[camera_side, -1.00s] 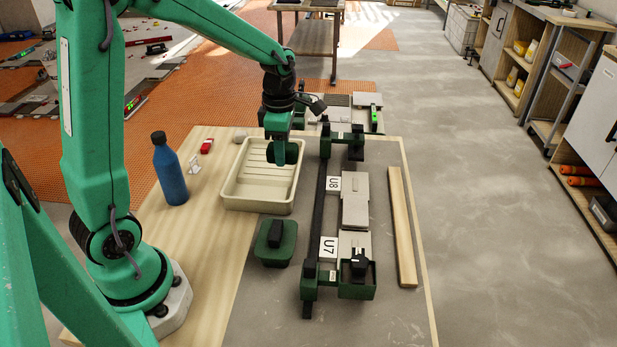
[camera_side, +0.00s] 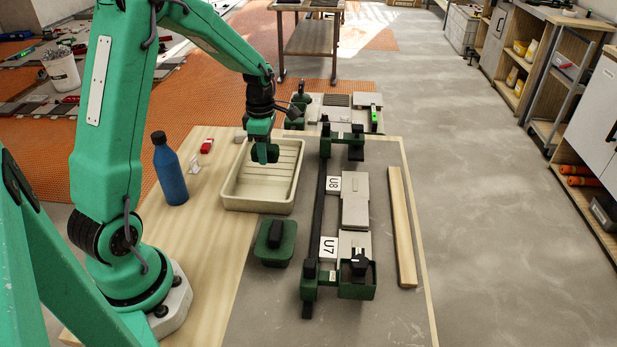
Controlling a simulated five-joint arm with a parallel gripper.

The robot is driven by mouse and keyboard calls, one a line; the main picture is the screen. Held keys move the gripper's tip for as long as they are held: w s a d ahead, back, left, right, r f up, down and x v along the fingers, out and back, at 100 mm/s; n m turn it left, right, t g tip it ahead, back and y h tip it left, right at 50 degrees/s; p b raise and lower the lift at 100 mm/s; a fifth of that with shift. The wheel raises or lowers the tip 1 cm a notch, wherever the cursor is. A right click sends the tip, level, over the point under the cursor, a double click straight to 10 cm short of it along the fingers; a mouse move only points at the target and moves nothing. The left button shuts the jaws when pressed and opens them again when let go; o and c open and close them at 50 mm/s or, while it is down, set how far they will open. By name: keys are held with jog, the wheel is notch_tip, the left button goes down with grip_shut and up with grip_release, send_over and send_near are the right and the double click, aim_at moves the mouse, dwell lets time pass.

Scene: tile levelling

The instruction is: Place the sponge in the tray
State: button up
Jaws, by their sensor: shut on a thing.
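My gripper (camera_side: 264,152) points down over the back half of the cream tray (camera_side: 232,198). It is shut on a small dark green thing, apparently the sponge, whose outline blends with the jaws. The held thing is above the tray's ribbed floor; I cannot tell the exact gap. The tray is shallow and holds nothing else that I can see. My gripper hides part of its back rim and floor.
A blue bottle (camera_side: 170,175) and a small red object (camera_side: 206,146) stand left of the tray. A green block with a black handle (camera_side: 274,243) is in front of it. A dark rail (camera_side: 319,205), grey tiles (camera_side: 356,202) and a wooden strip (camera_side: 402,225) lie to the right.

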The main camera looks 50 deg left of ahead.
aim_at(267, 175)
jog(key=shift+f, duration=1.95)
jog(key=shift+f, duration=0.45)
jog(key=o, duration=1)
jog(key=shift+c, duration=0.2)
notch_tip(267, 175, up, 13)
